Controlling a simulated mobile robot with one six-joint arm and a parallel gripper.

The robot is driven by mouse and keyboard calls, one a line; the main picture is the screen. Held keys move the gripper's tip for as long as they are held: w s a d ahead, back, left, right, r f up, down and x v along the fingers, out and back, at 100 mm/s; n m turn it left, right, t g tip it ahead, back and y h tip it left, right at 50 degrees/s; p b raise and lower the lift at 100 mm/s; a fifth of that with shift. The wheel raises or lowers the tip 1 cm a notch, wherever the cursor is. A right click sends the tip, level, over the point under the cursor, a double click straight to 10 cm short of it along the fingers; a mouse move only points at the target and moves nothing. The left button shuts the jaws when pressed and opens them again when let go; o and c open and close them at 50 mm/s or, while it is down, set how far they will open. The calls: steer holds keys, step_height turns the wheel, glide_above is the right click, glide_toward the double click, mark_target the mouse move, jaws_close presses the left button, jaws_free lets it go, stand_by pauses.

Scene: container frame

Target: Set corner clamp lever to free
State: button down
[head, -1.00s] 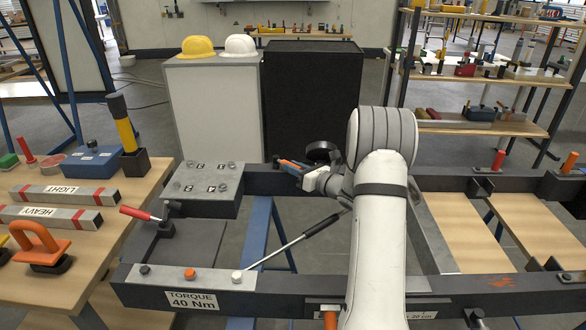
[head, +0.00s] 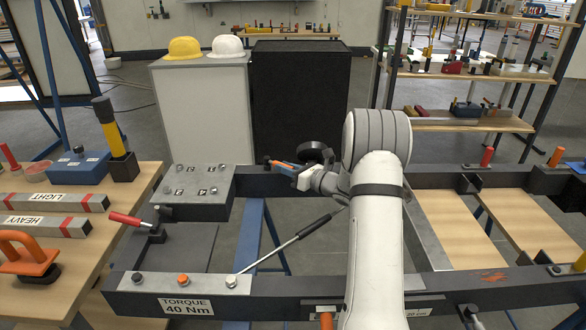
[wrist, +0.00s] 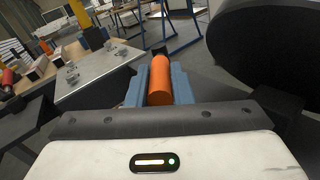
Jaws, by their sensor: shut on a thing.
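My gripper (head: 282,165) is over the far beam of the dark frame, right of the numbered plate. In the wrist view, its blue-grey fingers (wrist: 158,90) are shut around an orange cylindrical handle (wrist: 160,80), which lies lengthwise between them. Orange also shows between the fingers in the head view. The handle's lower end and its mount are hidden, so I cannot tell its lever setting. A separate red-handled lever (head: 126,219) sits at the frame's left side, apart from my gripper.
The numbered plate (head: 196,186) lies left of my gripper. A long torque bar (head: 290,240) slants up from the near beam toward my arm. A black cabinet (head: 303,100) stands behind the frame. The left bench (head: 75,255) holds labelled bars and an orange-handled tool.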

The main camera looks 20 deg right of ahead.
steer(key=shift+d, duration=0.1)
steer(key=c, duration=1.3)
jaws_free()
steer(key=shift+w, duration=0.1)
steer(key=v, duration=0.7)
steer(key=shift+s+d, duration=0.25)
steer(key=shift+s, duration=0.05)
